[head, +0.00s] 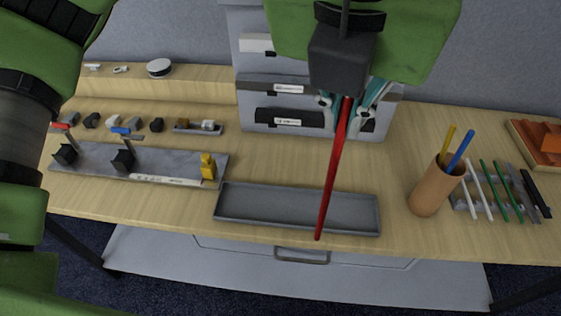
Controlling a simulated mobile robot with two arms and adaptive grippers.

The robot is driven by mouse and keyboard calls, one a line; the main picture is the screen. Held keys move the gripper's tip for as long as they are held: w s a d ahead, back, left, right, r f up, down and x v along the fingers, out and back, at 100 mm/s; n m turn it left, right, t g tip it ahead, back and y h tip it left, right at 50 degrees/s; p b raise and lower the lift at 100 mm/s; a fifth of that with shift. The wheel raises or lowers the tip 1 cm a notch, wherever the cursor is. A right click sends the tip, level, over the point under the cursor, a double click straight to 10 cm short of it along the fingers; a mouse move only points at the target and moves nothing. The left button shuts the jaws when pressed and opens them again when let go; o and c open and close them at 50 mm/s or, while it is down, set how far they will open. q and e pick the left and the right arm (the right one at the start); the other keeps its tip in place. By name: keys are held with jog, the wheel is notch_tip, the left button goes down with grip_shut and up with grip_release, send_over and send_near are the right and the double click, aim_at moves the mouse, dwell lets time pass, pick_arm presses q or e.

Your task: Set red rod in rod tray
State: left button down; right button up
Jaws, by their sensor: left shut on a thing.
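The red rod (333,165) is long and thin and hangs from my left gripper (347,100), tilted slightly, with its lower end toward the front left. My left gripper comes down from the top of the head view and is shut on the rod's upper end. The rod tray (262,205) is a shallow, empty grey tray near the table's front edge. The rod crosses in front of the tray in the picture, its lower tip appearing just past the tray's front rim. I cannot tell whether the rod touches the tray. My right gripper is not in view.
A grey drawer cabinet (258,85) stands behind the tray. A brown cup (427,192) with yellow and blue sticks stands right, beside a rack of pens (503,190). A metal plate (90,160) with clamps lies left. Bare wood separates tray and cup.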

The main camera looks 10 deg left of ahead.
pick_arm(q)
jog(key=shift+r+m, duration=0.2)
jog(key=shift+m, duration=0.2)
jog(key=shift+a, duration=0.15)
jog(key=w+a+f+p, duration=0.3)
jog(key=w+f+p, duration=0.1)
jog(key=w+f, duration=0.8)
jog(key=shift+w+a+f, duration=0.35)
jog(key=shift+w+a, duration=0.05)
jog(key=shift+w, duration=0.1)
jog(key=shift+f, duration=0.1)
jog(key=c, duration=2.2)
grip_release()
